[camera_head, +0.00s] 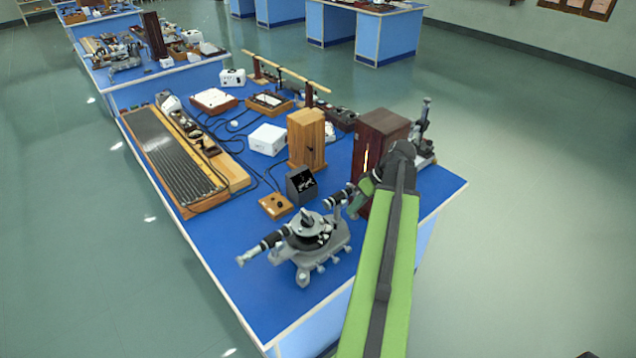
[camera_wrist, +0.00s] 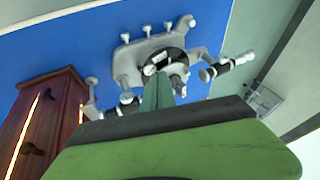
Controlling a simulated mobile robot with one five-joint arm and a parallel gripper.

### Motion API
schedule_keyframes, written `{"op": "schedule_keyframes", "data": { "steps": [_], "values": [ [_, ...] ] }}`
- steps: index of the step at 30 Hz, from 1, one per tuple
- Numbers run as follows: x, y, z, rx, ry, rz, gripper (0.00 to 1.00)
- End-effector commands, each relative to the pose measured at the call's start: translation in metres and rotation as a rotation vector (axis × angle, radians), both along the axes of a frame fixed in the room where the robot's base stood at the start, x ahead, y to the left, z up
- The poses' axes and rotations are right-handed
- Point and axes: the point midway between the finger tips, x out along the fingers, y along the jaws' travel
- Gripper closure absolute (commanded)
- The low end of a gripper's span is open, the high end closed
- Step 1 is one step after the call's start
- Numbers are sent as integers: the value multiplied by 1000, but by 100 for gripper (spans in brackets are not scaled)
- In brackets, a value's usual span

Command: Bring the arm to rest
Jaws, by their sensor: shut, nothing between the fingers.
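My arm, green and black, reaches up from the bottom right of the head view over the front end of the blue bench (camera_head: 235,275). My gripper (camera_head: 358,203) points down beside the grey spectrometer (camera_head: 310,238), partly hidden behind my arm. In the wrist view my gripper (camera_wrist: 158,92) shows as green fingers closed together, with nothing between them. The spectrometer (camera_wrist: 130,62) appears upside down there, behind the fingertips. Whether the fingers touch it cannot be told.
A dark wooden lamp box (camera_head: 378,140) with a lit slit stands close to my gripper; it also shows in the wrist view (camera_wrist: 50,115). A light wooden box (camera_head: 306,138), a small black box (camera_head: 300,184) and a long ribbed board (camera_head: 172,155) are farther left. Open floor lies right.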

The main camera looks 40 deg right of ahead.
Motion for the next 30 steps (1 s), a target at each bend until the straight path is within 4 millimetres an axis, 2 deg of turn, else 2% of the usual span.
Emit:
{"op": "schedule_keyframes", "data": {
  "steps": [5,8,11,15,17,18,21,24,30],
  "values": [
    [3,3,-1,-1,3,2,100],
    [25,27,-4,-3,37,14,100],
    [64,80,-10,-21,111,29,100],
    [117,175,-18,-81,217,36,100],
    [134,216,-21,-117,250,36,100],
    [143,242,-23,-140,267,36,100],
    [158,300,-25,-197,293,30,100],
    [165,349,-27,-244,302,24,100],
    [169,432,-28,-323,292,15,100]
  ]
}}
